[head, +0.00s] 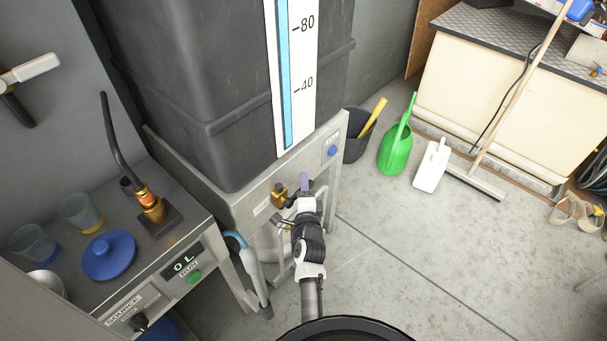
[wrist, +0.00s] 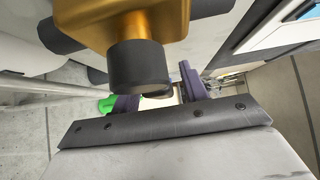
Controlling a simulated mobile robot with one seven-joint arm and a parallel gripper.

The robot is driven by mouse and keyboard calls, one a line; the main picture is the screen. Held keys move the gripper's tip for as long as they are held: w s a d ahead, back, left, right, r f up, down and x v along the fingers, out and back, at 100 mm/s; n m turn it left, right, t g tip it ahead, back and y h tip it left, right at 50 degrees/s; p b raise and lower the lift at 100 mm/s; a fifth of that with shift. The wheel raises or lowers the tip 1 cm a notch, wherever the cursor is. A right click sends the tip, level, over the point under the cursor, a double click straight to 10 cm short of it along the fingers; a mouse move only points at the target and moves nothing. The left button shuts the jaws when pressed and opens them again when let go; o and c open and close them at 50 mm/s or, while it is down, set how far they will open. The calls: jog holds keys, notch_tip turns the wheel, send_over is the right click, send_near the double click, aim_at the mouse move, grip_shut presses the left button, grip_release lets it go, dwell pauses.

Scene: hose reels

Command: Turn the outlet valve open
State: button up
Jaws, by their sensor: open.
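The outlet valve (head: 279,195) is a brass fitting with dark parts on the grey metal front below the big black tank. In the wrist view the valve's gold body (wrist: 150,20) fills the top, with a black round part (wrist: 138,68) pointing towards me and dark stubs at both sides. My gripper (head: 304,184) is just right of the valve in the head view. In the wrist view my gripper's purple fingers (wrist: 158,90) are apart with nothing held between them. The black part overlaps them there; I cannot tell whether they touch. The handle's setting is unclear.
The tank (head: 190,90) carries a blue-filled gauge (head: 288,80). Left is a bench with a blue lid (head: 109,256), cups and a "0 L" panel (head: 185,264). A hose nozzle (head: 250,268) hangs beside it. Right are a dark bucket (head: 358,148), green watering can (head: 396,150) and open floor.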

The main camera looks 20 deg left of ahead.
jog(key=shift+w+a, duration=0.25)
jog(key=shift+w, duration=0.25)
grip_shut()
